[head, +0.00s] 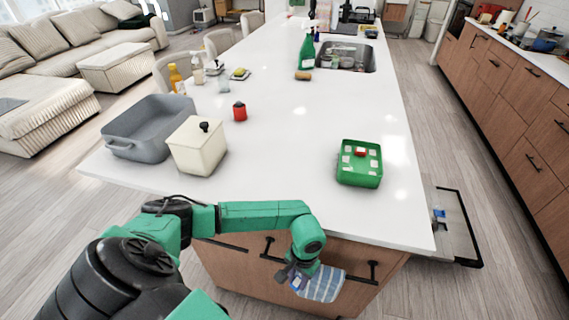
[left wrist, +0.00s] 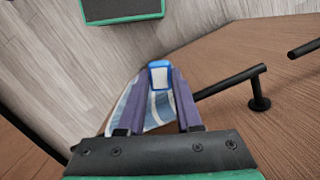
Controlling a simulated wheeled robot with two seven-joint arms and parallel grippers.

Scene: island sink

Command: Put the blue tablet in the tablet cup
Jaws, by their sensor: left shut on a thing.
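My left gripper (head: 297,274) is low in front of the island, beside the drawer handles. In the left wrist view its two fingers (left wrist: 158,98) are shut on a small blue tablet (left wrist: 159,75) with a white middle, held at the fingertips. In the head view the tablet (head: 297,284) shows only as a small blue and white patch. An open door (head: 458,225) is folded down at the island's right side. A small blue and white item (head: 439,214) is on it; I cannot tell whether this is the tablet cup. My right gripper is out of view.
A striped towel (head: 323,286) hangs close by the left gripper, and behind its fingers in the wrist view. A black handle (head: 372,271) sticks out nearby. On the counter (head: 290,165) are a green tray (head: 359,180), a cream canister (head: 196,147) and a grey tub (head: 150,130).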

